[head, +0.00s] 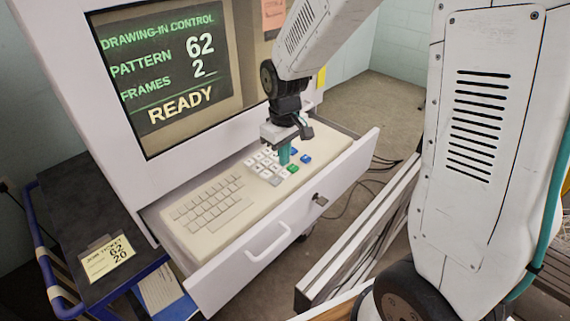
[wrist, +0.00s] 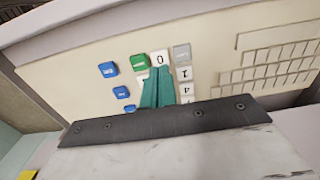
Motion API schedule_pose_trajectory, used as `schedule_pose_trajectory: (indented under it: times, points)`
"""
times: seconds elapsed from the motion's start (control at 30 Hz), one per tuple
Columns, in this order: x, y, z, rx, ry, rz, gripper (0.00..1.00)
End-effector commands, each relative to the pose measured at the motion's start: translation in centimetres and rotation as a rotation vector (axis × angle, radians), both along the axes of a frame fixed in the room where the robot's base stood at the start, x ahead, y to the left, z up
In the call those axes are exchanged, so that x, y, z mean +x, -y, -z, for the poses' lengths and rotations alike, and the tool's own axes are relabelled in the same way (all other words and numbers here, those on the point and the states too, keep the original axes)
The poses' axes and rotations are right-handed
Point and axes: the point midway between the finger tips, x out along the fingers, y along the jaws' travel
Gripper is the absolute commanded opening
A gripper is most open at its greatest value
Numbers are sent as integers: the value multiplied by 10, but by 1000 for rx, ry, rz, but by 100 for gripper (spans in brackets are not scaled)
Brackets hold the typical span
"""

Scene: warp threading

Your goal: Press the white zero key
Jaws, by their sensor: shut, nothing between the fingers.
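The white zero key (wrist: 160,57) shows in the wrist view between a green key (wrist: 138,61) and a grey key (wrist: 181,52). It also shows in the head view (head: 284,174), small. My gripper (wrist: 157,72) is shut and empty, its teal fingers pointing down at the number pad. The fingertips end right beside the zero key's edge in the wrist view. In the head view my gripper (head: 284,160) stands over the pad, its tips close to the keys. I cannot tell whether they touch a key. The fingers hide some of the middle keys.
The cream keyboard (head: 185,240) lies in an open drawer with a raised front (head: 270,248). A screen (head: 165,75) above reads pattern 62, frames 2, READY. Blue keys (wrist: 108,69) lie beside the green key. A job ticket (head: 106,257) is at the left.

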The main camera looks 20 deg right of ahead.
Motion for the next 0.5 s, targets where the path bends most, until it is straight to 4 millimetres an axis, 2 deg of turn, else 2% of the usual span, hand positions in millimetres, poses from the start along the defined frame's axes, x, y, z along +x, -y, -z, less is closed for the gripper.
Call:
schedule_pose_trajectory:
  times: [0.03,0.2,0.5]
  points:
    - [-1,0,9,0,-3,0,0]
    - [0,0,28,0,-1,0,0]
    - [0,0,34,0,1,0,0]
